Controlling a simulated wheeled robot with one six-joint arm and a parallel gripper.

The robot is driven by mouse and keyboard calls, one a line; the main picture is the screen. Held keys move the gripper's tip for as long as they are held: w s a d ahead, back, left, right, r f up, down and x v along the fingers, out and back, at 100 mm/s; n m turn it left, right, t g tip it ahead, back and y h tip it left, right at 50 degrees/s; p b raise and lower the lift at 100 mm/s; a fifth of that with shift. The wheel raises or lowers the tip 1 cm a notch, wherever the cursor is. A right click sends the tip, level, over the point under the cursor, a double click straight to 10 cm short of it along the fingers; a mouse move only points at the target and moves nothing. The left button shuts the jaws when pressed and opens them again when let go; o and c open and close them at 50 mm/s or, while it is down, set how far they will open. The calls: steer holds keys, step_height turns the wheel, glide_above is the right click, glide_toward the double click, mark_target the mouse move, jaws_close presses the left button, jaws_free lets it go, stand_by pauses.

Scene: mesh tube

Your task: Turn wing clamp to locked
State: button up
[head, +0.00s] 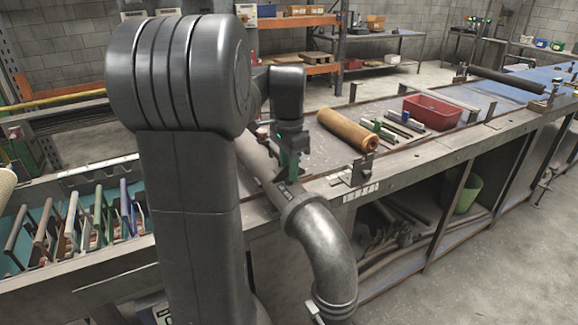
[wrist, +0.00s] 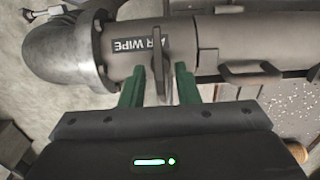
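In the wrist view, the grey wing clamp (wrist: 158,66) stands up from a grey tube (wrist: 210,40) as a thin upright plate. In the head view, my gripper (head: 291,165) is over the tube, above a grey elbow (head: 325,240). The wing is too small or hidden to make out there.
A flanged elbow (wrist: 65,52) joins the tube's left end in the wrist view, and a dark handle (wrist: 252,75) sits to the right. On the bench are a tan roll (head: 347,130), a red bin (head: 432,112) and several small tools. A slotted rack (head: 75,225) stands at left.

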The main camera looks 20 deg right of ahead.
jaws_close()
steer(key=shift+n, duration=0.3)
steer(key=n+p, duration=0.2)
steer(key=shift+r+n, duration=0.15)
steer(key=shift+n, duration=0.15)
steer(key=n+p, duration=0.2)
steer(key=n, duration=0.2)
steer(key=shift+n, duration=0.3)
steer(key=n+p, duration=0.2)
steer(key=n, duration=0.3)
steer(key=shift+n+p, duration=0.45)
steer(key=shift+n, duration=2.05)
